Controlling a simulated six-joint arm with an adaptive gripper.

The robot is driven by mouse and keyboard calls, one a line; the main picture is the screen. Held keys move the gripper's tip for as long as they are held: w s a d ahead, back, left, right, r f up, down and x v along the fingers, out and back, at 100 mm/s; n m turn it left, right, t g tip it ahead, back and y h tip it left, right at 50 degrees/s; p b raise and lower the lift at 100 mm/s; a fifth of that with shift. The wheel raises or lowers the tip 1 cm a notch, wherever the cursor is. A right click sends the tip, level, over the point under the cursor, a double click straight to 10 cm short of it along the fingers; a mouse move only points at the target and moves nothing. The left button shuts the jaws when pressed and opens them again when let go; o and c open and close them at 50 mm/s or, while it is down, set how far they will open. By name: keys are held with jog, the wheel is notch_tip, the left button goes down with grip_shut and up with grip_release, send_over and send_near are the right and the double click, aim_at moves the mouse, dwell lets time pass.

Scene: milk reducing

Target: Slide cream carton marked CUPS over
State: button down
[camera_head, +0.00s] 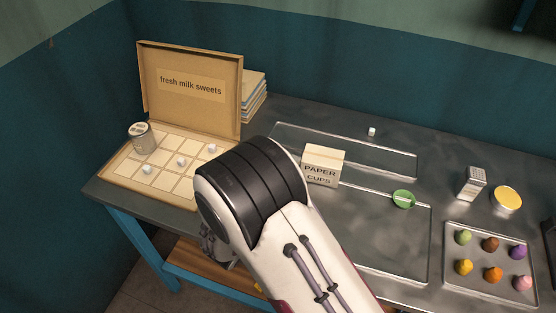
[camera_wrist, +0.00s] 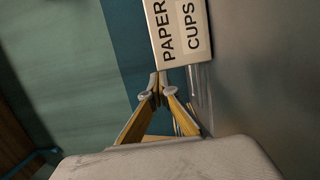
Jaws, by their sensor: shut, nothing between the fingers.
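The cream carton (camera_head: 323,157) is labelled PAPER CUPS and stands upright on the worktop between the back tray (camera_head: 385,172) and the front tray (camera_head: 428,230). In the wrist view its printed face (camera_wrist: 178,30) fills the top middle. My gripper (camera_wrist: 165,84) is shut with nothing between its fingertips. The tips lie at the carton's lower edge in that view; I cannot tell whether they touch it. In the head view my arm hides the fingertips.
An open sweets box (camera_head: 190,85) with a metal tin (camera_head: 142,138) stands at left. A green ring (camera_head: 403,199), white carton (camera_head: 470,184), yellow-topped tub (camera_head: 507,200) and tray of coloured sweets (camera_head: 470,246) are at right. A small white cube (camera_head: 372,132) lies behind.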

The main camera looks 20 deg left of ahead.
aim_at(319, 166)
jog(key=d, duration=0.9)
jog(key=shift+w+d, duration=0.15)
jog(key=shift+d, duration=0.1)
jog(key=shift+a, duration=0.1)
jog(key=shift+a, duration=1.55)
jog(key=shift+a+v, duration=0.2)
jog(key=shift+v, duration=2.35)
jog(key=shift+a+v, duration=0.15)
jog(key=shift+v, duration=2.45)
jog(key=shift+w, duration=0.1)
